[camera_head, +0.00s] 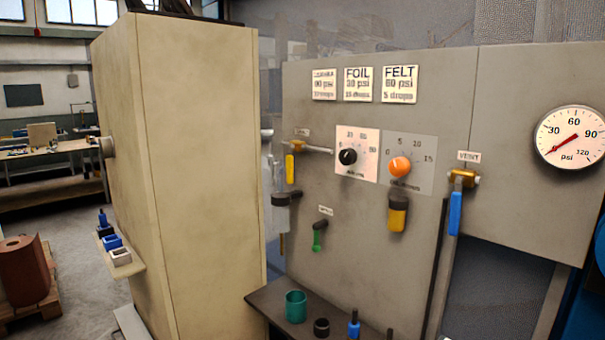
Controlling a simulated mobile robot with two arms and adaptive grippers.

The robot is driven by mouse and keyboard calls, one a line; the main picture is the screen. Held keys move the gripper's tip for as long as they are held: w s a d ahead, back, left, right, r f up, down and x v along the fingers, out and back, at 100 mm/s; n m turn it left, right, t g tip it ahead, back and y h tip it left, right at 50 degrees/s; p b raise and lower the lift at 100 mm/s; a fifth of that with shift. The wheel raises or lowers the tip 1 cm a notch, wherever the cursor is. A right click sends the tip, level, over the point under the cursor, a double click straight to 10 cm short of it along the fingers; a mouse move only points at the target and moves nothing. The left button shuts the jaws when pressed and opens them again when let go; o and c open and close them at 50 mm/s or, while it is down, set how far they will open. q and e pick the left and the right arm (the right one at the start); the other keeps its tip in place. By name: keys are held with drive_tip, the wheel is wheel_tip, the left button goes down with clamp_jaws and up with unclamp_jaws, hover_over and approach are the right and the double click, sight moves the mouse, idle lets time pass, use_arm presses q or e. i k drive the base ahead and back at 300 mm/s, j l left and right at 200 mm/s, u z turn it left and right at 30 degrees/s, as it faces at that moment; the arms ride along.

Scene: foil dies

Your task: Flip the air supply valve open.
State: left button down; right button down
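A grey panel (330,270) fills the right half of the head view. On its left is a small valve with a brass body and a yellow lever (290,168) hanging down; the tag above it is too small to read. Lower is a green lever (317,238), also hanging down, under another unreadable tag. At the right, a valve tagged VENT has a blue lever (455,212) hanging down. I cannot tell for sure which is the air supply valve. The pressure gauge (571,136) has its red needle toward the low end. Neither gripper is in view.
A black knob (347,157) and an orange knob (400,166) sit mid-panel. A tall beige cabinet (205,180) stands left of the panel, close to the yellow lever. A dark shelf (268,298) below holds a green cup (296,305) and small items.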

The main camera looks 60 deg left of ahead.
sight(289, 157)
drive_tip(key=u, duration=1.95)
